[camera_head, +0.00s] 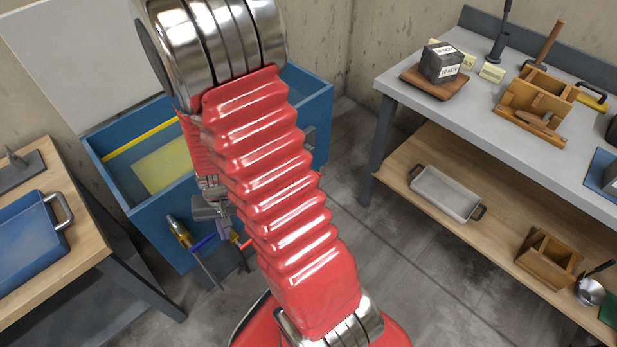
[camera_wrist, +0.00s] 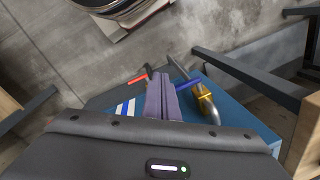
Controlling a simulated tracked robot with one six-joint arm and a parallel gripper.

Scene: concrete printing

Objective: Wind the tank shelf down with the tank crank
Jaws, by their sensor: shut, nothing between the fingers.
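The blue tank (camera_head: 130,205) stands against the wall, partly hidden by my red arm. A pale yellow flat surface (camera_head: 160,165) shows inside it; I cannot tell whether it is the tank shelf. A metal crank with a brass-coloured grip (camera_head: 180,232), apparently the tank crank, is on the tank's front side. In the wrist view the crank grip (camera_wrist: 205,102) lies just right of my gripper (camera_wrist: 161,76). My gripper's fingers are together and empty, apart from the grip. A blue handle (camera_wrist: 188,84) lies between them, and a red handle (camera_wrist: 138,80) is on the left.
A bench (camera_head: 60,258) with a blue tray (camera_head: 30,240) stands at the left.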

